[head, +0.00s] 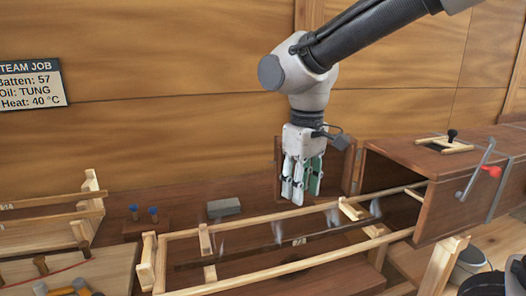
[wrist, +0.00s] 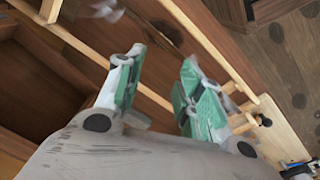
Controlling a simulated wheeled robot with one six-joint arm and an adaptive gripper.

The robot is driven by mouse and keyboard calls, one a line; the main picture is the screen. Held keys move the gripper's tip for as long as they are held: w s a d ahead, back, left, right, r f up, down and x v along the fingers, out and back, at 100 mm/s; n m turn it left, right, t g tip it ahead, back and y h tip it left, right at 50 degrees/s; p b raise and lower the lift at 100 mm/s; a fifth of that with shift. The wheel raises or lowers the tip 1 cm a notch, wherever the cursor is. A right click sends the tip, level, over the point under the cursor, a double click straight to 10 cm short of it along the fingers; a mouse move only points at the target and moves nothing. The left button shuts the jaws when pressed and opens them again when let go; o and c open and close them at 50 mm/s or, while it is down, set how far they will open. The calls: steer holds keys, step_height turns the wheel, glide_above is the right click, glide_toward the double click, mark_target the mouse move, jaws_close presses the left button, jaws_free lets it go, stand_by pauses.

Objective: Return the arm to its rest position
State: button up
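My gripper (head: 301,178) points downward in the head view, above the back rail of a pale wooden rack. In the wrist view my gripper (wrist: 160,95) shows its two green-and-grey fingers apart, with nothing between them. It is open and empty. My arm reaches in from the top right of the head view and bends down at a grey joint.
The wooden rack (head: 290,265) runs into a brown box (head: 440,215) with a red-knobbed lever (head: 494,171). A dark strip lies within the rack, with wisps of vapour above. A grey block (head: 223,207) and blue-topped pegs (head: 154,212) stand left. A sign (head: 32,84) hangs behind.

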steer(key=s+d+r+m+t, duration=0.1)
steer(key=s+d+m, duration=0.3)
steer(key=d, duration=1)
steer(key=s+d+r+m+t, duration=0.1)
steer(key=s+d+m+t, duration=0.2)
steer(key=s+d, duration=0.4)
steer(key=d+m, duration=0.1)
steer(key=d, duration=0.6)
steer(key=shift+d, duration=0.1)
